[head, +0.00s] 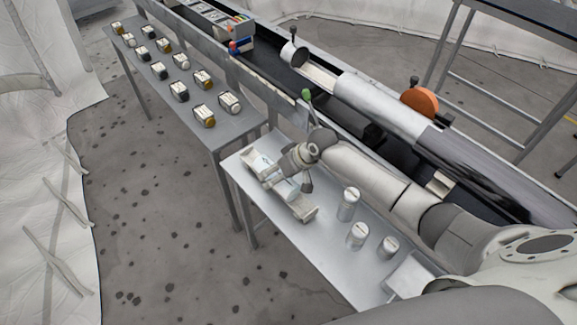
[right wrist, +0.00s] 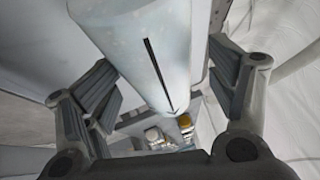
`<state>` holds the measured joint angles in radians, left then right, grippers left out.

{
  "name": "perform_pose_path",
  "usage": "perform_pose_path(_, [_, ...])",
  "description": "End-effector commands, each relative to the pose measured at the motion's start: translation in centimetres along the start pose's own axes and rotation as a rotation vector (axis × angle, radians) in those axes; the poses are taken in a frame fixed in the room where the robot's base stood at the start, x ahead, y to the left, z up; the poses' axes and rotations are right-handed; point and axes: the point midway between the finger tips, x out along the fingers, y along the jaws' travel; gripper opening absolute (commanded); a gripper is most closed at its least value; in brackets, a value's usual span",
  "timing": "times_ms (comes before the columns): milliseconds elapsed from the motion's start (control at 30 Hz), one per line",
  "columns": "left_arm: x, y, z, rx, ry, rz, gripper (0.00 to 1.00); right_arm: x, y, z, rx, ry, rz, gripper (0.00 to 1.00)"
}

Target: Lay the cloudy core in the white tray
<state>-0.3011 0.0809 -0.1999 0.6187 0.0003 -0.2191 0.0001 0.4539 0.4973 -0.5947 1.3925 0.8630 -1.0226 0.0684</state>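The cloudy core, a thick pale cylinder with a dark line along it, fills the top middle of the right wrist view (right wrist: 150,45). In the head view the core (head: 287,189) lies along a pale cradle (head: 306,214) on the metal side table, partly hidden by my gripper. I cannot tell whether the core is clear of the cradle. The white tray (head: 408,277) is at the table's near right end, partly hidden by my arm. My left gripper is out of view.
Several metal canisters (head: 357,236) stand on the side table between the cradle and the tray. A long bench with a silver tube (head: 380,108) runs behind my right arm. Another table (head: 222,127) at the left holds several small jars.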

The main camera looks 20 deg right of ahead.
Motion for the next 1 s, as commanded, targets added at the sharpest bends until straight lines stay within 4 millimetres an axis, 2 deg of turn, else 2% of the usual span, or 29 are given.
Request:
perform_pose_path(300, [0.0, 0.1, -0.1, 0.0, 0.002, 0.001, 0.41, -5.9, 0.1, 0.0, -0.003, 0.003, 0.002, 0.78])
perform_pose_path(500, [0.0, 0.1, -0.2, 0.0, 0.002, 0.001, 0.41, -9.1, 0.0, 0.1, -0.002, 0.0, 0.001, 0.78])
perform_pose_path(700, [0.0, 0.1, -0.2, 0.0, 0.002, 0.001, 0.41, -10.5, -0.1, 0.1, -0.001, -0.002, 0.0, 0.78])
perform_pose_path(1000, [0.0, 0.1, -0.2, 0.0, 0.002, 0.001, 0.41, -10.7, -0.1, 0.1, 0.0, -0.002, 0.0, 0.78])
